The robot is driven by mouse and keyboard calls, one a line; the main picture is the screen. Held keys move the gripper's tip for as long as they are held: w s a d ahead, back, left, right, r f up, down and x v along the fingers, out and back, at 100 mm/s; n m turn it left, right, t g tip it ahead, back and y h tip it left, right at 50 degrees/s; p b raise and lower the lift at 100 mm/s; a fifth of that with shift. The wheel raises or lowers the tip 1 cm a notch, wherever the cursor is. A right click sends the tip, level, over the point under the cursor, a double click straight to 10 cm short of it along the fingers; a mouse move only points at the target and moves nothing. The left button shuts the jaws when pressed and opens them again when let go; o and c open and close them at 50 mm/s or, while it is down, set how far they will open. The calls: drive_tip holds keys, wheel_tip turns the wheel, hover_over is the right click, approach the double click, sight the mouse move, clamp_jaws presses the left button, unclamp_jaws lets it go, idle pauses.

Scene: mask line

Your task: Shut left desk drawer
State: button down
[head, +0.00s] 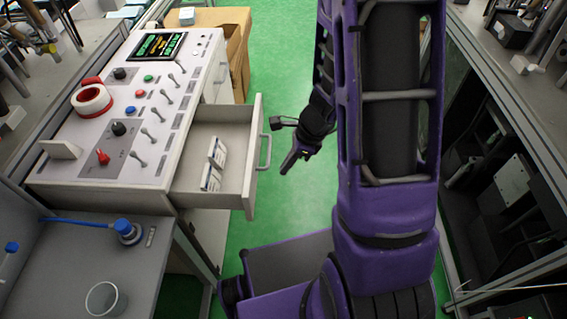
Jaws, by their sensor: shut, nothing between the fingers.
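The desk drawer (250,165) is pulled out to the right from under the white control desk (60,176). It has a light front panel with a grey handle (265,151) on its right face. Small white boxes or cards (213,164) stand inside it. My gripper (288,165) is just right of the drawer front and its handle, over the green floor, with its fingers together and nothing held. It appears apart from the handle, though the gap in depth is hard to judge.
The desk top carries a screen (158,46), switches and a red-white tape roll (91,101). A cardboard box (236,30) stands behind. A grey side table (60,285) holds a clear cup (106,299). Green floor (284,75) lies open beyond my gripper; a workbench frame (500,110) bounds the right.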

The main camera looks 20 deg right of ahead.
drive_tip(key=w+a+f+b, duration=0.2)
drive_tip(key=a+f, duration=0.4)
drive_tip(key=shift+w+a+f, duration=0.1)
idle(0.4)
drive_tip(key=p, duration=0.8)
hover_over(194, 189)
drive_tip(key=shift+a, duration=0.15)
